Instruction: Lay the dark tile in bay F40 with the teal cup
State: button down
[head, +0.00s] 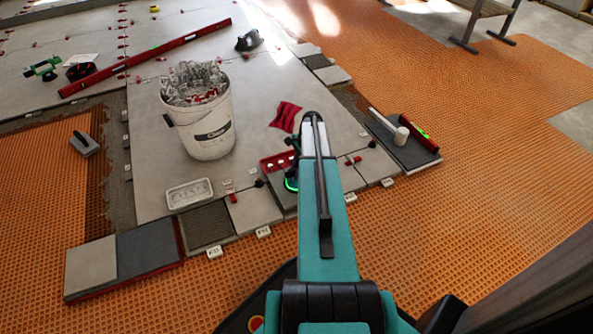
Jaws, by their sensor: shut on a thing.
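A dark tile (147,247) lies beside a lighter tile on a red-edged rack at the lower left. My gripper (293,166) is mostly hidden behind my own arm. It is shut on the teal cup (291,184), which shows only as a teal edge with a green glow, low over the tile row next to a red tray. Whether the cup touches anything below is hidden. A dark, combed-mortar bay (205,225) is open in the front row. White bay tags (214,252) stand along that row; their lettering is too small to read surely.
A white bucket (203,125) full of clips stands on the pale tiles, with a small white tray (189,194) in front. A red tray (279,161) and red cloth (285,116) lie near my arm. Orange matting (480,220) is clear.

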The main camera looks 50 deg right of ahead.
jog(key=shift+s+d+x, duration=0.1)
jog(key=shift+d+x, duration=0.1)
jog(key=shift+x, duration=0.6)
jog(key=shift+s+d+x, duration=0.1)
jog(key=shift+d+x, duration=0.05)
jog(key=shift+x, duration=0.65)
jog(key=shift+d+x, duration=0.2)
jog(key=shift+x, duration=0.65)
dwell(2.7)
jog(key=c, duration=1.6)
grip_release()
jog(key=shift+f, duration=0.1)
jog(key=shift+o, duration=0.2)
jog(key=shift+p, duration=0.3)
jog(key=p+v, duration=0.5)
jog(key=v, duration=0.8)
jog(key=shift+s+d+r, duration=0.1)
jog(key=shift+d+r, duration=0.05)
jog(key=shift+r, duration=0.2)
